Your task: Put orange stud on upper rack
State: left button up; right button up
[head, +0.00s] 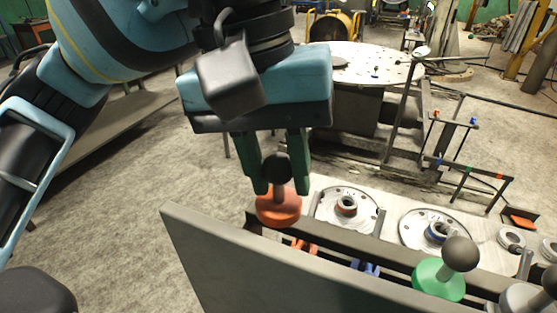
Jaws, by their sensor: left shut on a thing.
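The orange stud (280,208) has a flat round orange body and a black ball knob on top. My left gripper (279,188) points down and is shut on it, with its green fingers on either side of the knob and stem. The stud is over the left end of a dark rail (400,263); whether it touches the rail cannot be told. A thin dark frame at the right has an upper bar (454,120) with orange and blue marks and a lower bar (485,174) with several coloured marks. Which part is the upper rack is unclear. My right gripper is out of view.
A grey panel (240,268) stands in front of the rail. Orange (303,247) and blue (366,267) forks show behind it. A green stud (432,279) and a grey stud (524,299) stand at right. Round plates (345,222) lie behind. A round table (385,60) is farther back.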

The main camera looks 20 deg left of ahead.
aim_at(278, 202)
pick_arm(q)
jog(key=shift+f+b, duration=0.35)
jog(key=shift+f, duration=0.35)
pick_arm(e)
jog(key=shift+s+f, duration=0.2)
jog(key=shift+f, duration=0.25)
